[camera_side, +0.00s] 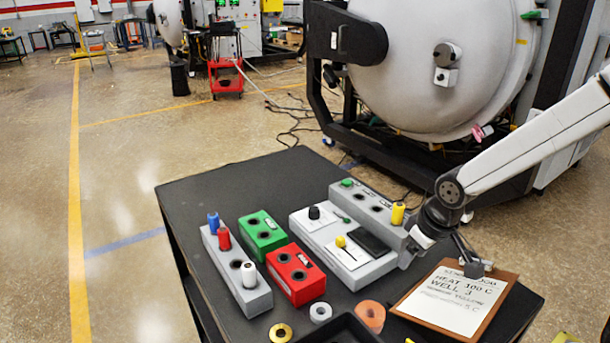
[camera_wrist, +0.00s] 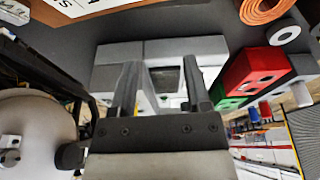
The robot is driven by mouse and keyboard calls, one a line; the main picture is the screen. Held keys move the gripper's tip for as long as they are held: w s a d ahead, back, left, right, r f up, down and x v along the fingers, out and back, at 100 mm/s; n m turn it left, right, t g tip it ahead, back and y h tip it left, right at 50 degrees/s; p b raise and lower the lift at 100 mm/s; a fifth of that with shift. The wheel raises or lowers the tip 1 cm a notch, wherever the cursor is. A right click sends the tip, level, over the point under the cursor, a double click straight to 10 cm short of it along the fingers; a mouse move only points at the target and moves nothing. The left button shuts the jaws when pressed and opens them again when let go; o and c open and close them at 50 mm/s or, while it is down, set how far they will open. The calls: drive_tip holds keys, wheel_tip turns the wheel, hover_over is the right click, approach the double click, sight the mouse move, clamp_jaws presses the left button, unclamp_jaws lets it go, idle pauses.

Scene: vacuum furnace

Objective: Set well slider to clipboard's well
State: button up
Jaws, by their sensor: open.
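The grey control block (camera_side: 377,269) has two white panels. One bears a black knob (camera_side: 314,212), the other a small yellow knob (camera_side: 340,241). I cannot tell by its label which control is the well slider. A dark display (camera_side: 368,243) sits beside them. The clipboard (camera_side: 399,305) lies to the block's right; its sheet (camera_side: 458,297) reads "HEAT 100 C" and "WELL 3", with smaller lines blurred. My gripper (camera_side: 440,262) is open and empty, above the table between block and clipboard. In the wrist view my gripper (camera_wrist: 160,66) has its fingers apart, the block (camera_wrist: 117,54) beyond them.
A grey rack (camera_side: 235,292) holds blue, red and white vials. Green (camera_side: 272,243) and red (camera_side: 307,292) blocks stand beside it. A rear grey block holds a yellow vial (camera_side: 398,213). Rings and a dark tray (camera_side: 340,330) lie at the front. The table's back left is clear.

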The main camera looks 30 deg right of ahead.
sight(341, 238)
drive_tip(key=shift+w+a+r+g, duration=0.5)
drive_tip(key=shift+w+a+r, duration=0.5)
drive_tip(key=shift+w, duration=1.35)
drive_tip(key=shift+w+a+r+g, duration=0.5)
drive_tip(key=shift+w+a+r, duration=0.5)
drive_tip(key=shift+w, duration=1.4)
drive_tip(key=shift+w+a+r+g, duration=0.65)
drive_tip(key=shift+w+a, duration=0.5)
drive_tip(key=shift+w, duration=1.2)
drive_tip(key=shift+f, duration=3.85)
clamp_jaws()
